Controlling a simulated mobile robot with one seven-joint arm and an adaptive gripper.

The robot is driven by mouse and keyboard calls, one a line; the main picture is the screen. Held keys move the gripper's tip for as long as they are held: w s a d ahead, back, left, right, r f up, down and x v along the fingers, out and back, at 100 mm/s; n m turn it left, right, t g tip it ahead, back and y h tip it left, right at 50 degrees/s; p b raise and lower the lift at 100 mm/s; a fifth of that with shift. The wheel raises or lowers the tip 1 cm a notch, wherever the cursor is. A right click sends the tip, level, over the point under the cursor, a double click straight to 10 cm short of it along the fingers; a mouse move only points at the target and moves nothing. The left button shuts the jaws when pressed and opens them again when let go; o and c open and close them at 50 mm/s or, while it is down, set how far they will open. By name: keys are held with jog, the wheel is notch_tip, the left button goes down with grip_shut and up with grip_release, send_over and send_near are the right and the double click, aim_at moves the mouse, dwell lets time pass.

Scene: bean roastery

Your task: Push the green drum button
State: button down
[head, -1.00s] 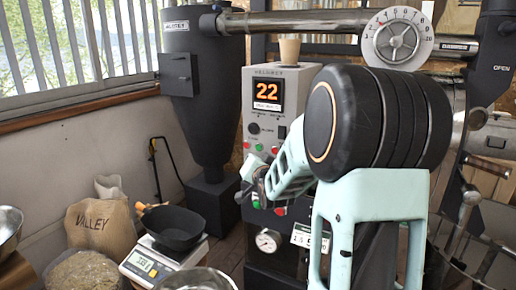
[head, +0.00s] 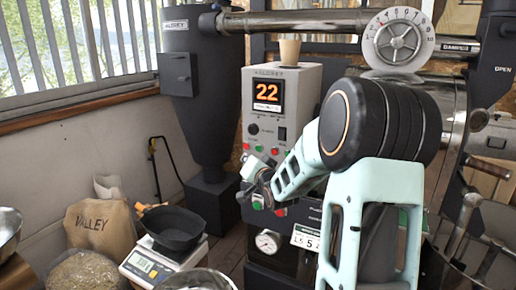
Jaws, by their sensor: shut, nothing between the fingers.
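The roaster control panel (head: 310,95) stands in the middle, with a screen reading 22. Its upper row has a green button (head: 258,148) and a red button (head: 275,151). Lower down, a green button (head: 257,205) and a red button (head: 280,212) show just under my gripper. The labels are too small to read, so I cannot tell which green button is the drum one. My gripper (head: 243,193) is shut and empty, in front of the panel between the two rows. I cannot tell whether it touches anything.
A scale (head: 160,262) with a black pan (head: 173,228) stands at the lower left, beside a sack (head: 98,228). A round gauge (head: 268,242) is below the buttons. A black cyclone (head: 195,90) rises behind left. A paper cup (head: 289,50) stands on the panel.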

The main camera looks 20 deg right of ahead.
jog(key=shift+w+d+p, duration=0.25)
jog(key=shift+w+d, duration=0.55)
jog(key=shift+d, duration=0.2)
jog(key=shift+w+d+p, duration=0.2)
jog(key=shift+w+d, duration=0.6)
jog(key=shift+d, duration=0.2)
jog(key=shift+d, duration=0.1)
jog(key=shift+w+d, duration=0.25)
jog(key=shift+w+d, duration=0.25)
jog(key=shift+d, duration=0.1)
dwell(0.6)
jog(key=shift+a, duration=0.1)
jog(key=shift+s+a, duration=0.55)
jog(key=shift+a, duration=0.05)
jog(key=shift+a, duration=0.1)
jog(key=shift+s+a+b, duration=0.5)
jog(key=shift+s+a, duration=0.3)
jog(key=shift+a, duration=0.15)
jog(key=shift+s+a+b, duration=0.5)
jog(key=shift+s+a, duration=0.25)
jog(key=shift+a, duration=0.2)
